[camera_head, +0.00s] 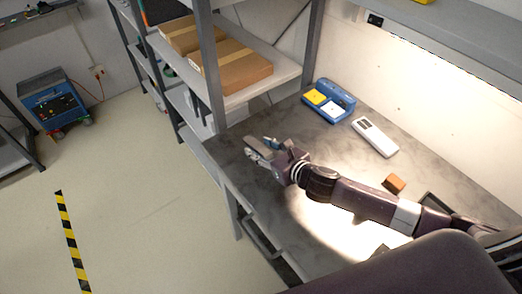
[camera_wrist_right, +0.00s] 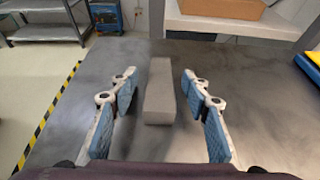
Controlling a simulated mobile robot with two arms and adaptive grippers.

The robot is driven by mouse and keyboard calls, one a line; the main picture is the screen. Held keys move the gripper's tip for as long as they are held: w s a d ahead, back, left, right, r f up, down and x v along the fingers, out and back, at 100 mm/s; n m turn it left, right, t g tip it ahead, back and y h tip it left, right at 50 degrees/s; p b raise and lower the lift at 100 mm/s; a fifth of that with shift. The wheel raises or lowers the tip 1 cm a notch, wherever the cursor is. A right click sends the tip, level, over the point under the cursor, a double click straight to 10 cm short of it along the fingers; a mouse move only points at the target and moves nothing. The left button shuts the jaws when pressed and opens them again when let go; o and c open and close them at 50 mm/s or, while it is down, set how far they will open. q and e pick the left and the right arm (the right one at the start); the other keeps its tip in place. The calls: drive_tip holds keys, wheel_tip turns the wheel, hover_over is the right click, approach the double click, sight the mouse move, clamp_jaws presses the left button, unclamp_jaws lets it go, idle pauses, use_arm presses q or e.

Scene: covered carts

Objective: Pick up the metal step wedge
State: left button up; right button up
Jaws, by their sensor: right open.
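The metal step wedge appears to be the grey, elongated block (camera_wrist_right: 159,92) lying on the dark tabletop in the right wrist view. It sits between the two blue-padded fingers of my right gripper (camera_wrist_right: 161,95), with a gap on each side. That gripper is open and not touching the block. In the head view my right gripper (camera_head: 265,149) is low over the table's left end, and I cannot separate the block from the fingers there. My left gripper is not in view.
On the table (camera_head: 228,150) are a blue tray with yellow and white parts (camera_head: 329,101), a white handheld device (camera_head: 375,137) and a brown block (camera_head: 394,183). A shelf with cardboard boxes (camera_head: 235,67) stands beyond the table's left end.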

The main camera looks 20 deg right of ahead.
drive_tip(key=shift+r, duration=0.1)
clamp_jaws()
